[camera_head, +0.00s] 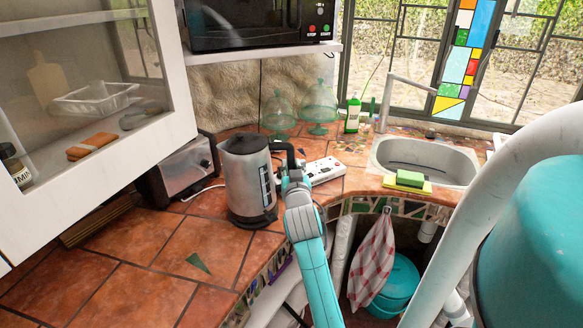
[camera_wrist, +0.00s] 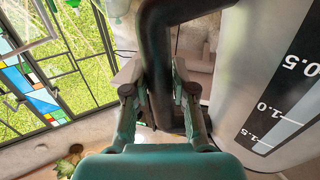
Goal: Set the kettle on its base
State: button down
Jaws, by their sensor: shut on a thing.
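The kettle (camera_head: 245,182) is a brushed-metal jug with a black lid and black handle. It looks upright over the tiled counter, left of my gripper (camera_head: 288,168). My gripper is shut on the kettle's black handle, which runs between the fingers in the wrist view (camera_wrist: 157,85). There, the kettle's pale wall (camera_wrist: 265,85) with its dark level scale fills the right side. A dark band (camera_head: 254,221) shows at the kettle's foot. I cannot tell whether it is the base or the kettle's own bottom, nor whether the kettle touches the counter.
A toaster (camera_head: 183,168) stands close left of the kettle. A white power strip (camera_head: 324,170) lies behind my gripper. Glass domes (camera_head: 319,108) stand farther back. The sink (camera_head: 425,158) with a sponge is right. The terracotta counter (camera_head: 140,245) is clear at front left.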

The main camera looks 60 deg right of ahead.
jog(key=shift+f, duration=0.4)
dwell(0.3)
jog(key=c, duration=1.2)
grip_release()
jog(key=shift+f, duration=0.3)
jog(key=shift+v, duration=5.5)
jog(key=shift+r, duration=0.1)
